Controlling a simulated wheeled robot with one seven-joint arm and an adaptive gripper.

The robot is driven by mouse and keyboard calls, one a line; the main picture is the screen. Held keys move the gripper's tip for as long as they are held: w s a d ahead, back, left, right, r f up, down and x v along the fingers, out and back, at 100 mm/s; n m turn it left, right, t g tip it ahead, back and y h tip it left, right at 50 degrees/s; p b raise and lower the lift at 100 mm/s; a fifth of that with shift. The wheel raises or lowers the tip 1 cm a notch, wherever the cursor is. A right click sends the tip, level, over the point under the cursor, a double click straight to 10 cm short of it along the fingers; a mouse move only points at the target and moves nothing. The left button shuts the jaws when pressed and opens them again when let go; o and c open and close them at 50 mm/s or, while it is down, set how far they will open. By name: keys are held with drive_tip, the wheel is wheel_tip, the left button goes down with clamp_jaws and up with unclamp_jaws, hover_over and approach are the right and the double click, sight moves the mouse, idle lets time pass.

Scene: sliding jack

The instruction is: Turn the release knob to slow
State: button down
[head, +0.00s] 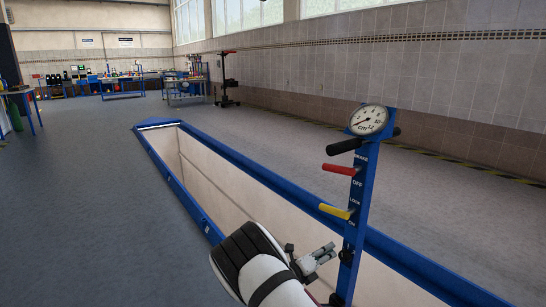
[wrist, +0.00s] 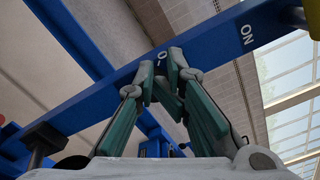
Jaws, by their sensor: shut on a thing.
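The blue control post (head: 357,210) stands at the right in the head view, with a round white gauge on top. My gripper (head: 327,251) is at the lower part of the post, below the yellow lever. In the wrist view, my gripper's fingertips (wrist: 175,58) are close together against the blue post (wrist: 215,48), beside a partly covered white mark. They are shut on the release knob, which the fingers hide almost wholly. Its turn position and the slow mark cannot be read.
A red lever (head: 340,169) and a yellow lever (head: 335,211) stick out left from the post above my gripper. A black handle (head: 344,147) is higher up. In the wrist view a dark knob (wrist: 45,137) sits lower left. A blue-edged pit (head: 205,222) lies behind.

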drive_tip(key=shift+v, duration=1.85)
